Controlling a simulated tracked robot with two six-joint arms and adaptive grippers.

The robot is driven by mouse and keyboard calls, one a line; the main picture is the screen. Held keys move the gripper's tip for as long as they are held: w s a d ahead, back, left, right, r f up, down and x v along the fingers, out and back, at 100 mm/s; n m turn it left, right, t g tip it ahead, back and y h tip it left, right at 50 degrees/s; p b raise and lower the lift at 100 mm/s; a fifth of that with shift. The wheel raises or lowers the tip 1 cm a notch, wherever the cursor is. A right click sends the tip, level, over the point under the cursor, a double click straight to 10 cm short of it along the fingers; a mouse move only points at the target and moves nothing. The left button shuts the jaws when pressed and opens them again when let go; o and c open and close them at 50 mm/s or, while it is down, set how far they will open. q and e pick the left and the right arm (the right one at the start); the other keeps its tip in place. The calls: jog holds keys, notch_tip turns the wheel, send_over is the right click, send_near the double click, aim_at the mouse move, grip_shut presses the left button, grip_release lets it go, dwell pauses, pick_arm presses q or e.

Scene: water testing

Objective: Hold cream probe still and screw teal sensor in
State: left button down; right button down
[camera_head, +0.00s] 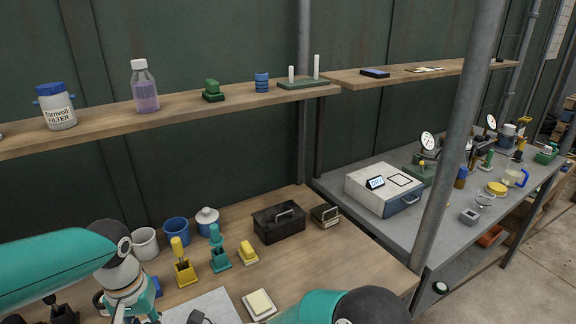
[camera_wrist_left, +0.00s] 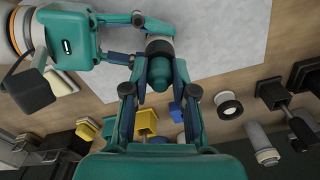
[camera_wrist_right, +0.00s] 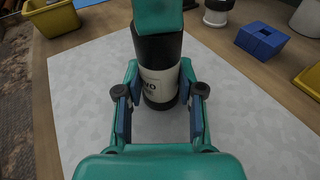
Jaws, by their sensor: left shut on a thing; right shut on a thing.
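The cream probe (camera_wrist_right: 160,88), a cream cylinder with dark lettering and black bands, stands upright over the pale mat in the right wrist view. My right gripper (camera_wrist_right: 160,100) is shut around its body. The teal sensor (camera_wrist_left: 159,72) sits between the fingers of my left gripper (camera_wrist_left: 159,84), which is shut on it. A dark ring shows at the sensor's end, where my right gripper's fingers also reach in. A teal part is above the probe's black collar in the right wrist view. Whether the threads have engaged is hidden. The head view does not show the joint.
The pale mat (camera_wrist_right: 95,115) lies around the probe. A blue holder (camera_wrist_right: 262,40) and a yellow bin (camera_wrist_right: 50,17) are nearby. Behind stand a yellow holder (camera_head: 184,272), a teal holder (camera_head: 220,260), mugs and a black toolbox (camera_head: 279,223). A shelf (camera_head: 190,106) runs above.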

pick_arm(q)
jog(key=shift+a, duration=0.15)
jog(key=m, duration=0.5)
jog(key=m, duration=0.5)
dwell(0.4)
jog(key=m, duration=0.5)
